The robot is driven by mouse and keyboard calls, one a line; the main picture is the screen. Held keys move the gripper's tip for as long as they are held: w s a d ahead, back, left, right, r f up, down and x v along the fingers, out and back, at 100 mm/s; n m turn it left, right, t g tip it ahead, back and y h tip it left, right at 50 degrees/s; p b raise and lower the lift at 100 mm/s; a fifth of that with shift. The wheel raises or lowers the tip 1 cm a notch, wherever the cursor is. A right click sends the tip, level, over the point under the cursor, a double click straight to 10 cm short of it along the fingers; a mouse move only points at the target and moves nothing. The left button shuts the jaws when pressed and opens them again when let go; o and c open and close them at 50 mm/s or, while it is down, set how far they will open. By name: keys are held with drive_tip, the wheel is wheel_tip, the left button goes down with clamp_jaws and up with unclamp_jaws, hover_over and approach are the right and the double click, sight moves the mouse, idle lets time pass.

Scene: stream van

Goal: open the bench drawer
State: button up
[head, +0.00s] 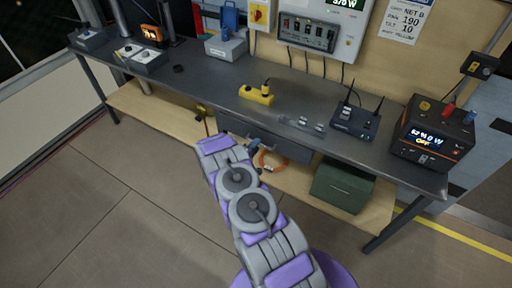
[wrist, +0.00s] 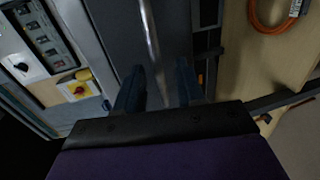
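The bench drawer (head: 292,152) is a dark grey front under the bench top, and it looks closed. My gripper (head: 262,147) is in front of the drawer, and my arm hides part of the front. In the wrist view my gripper (wrist: 158,85) has its two dark blue fingers apart. A silver bar, seemingly the drawer handle (wrist: 149,35), runs down into the gap between them. A grey panel, seemingly the drawer front, lies behind. I cannot tell whether the fingers touch the bar.
The bench top (head: 210,85) holds a yellow block (head: 257,95), a router (head: 355,121) and a power unit (head: 432,132). On the lower shelf (head: 375,215) are a green box (head: 343,186) and an orange cable (head: 272,164). The floor at left is clear.

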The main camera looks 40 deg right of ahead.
drive_tip(key=shift+w+d+f, duration=0.1)
drive_tip(key=shift+w+d, duration=0.15)
drive_tip(key=shift+d, duration=0.3)
drive_tip(key=shift+c, duration=0.5)
clamp_jaws()
